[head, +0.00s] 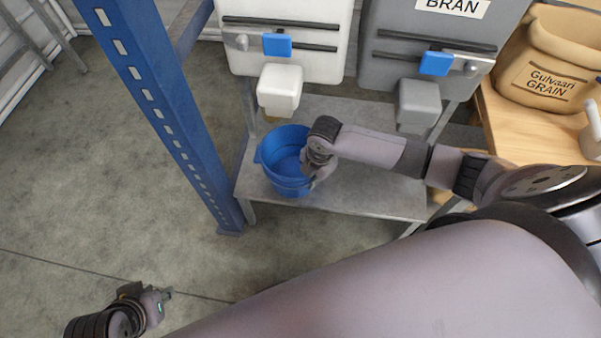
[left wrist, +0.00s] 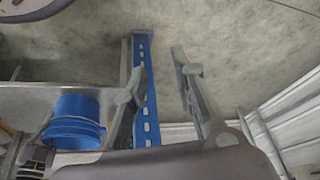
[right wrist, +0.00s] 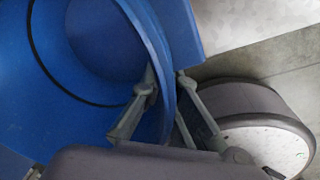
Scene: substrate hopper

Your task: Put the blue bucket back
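The blue bucket (head: 284,160) stands upright on the low grey metal shelf, in front of and below the white hopper's spout. My right gripper (head: 316,172) is at the right side of its rim. In the right wrist view the bucket (right wrist: 60,90) fills the left side, and its wall runs between the two fingers of my right gripper (right wrist: 166,80), which look closed on it. My left gripper (head: 165,293) is low at the left over bare floor, far from the bucket. In the left wrist view its fingers (left wrist: 158,70) are wide apart and empty; the bucket (left wrist: 76,122) shows beyond.
A white hopper (head: 285,30) and a grey BRAN hopper (head: 425,25) with blue slides hang above the metal shelf (head: 375,195). A blue rack post (head: 165,100) stands close left of the shelf. A grain sack (head: 550,60) sits on a wooden table at right. The floor at left is clear.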

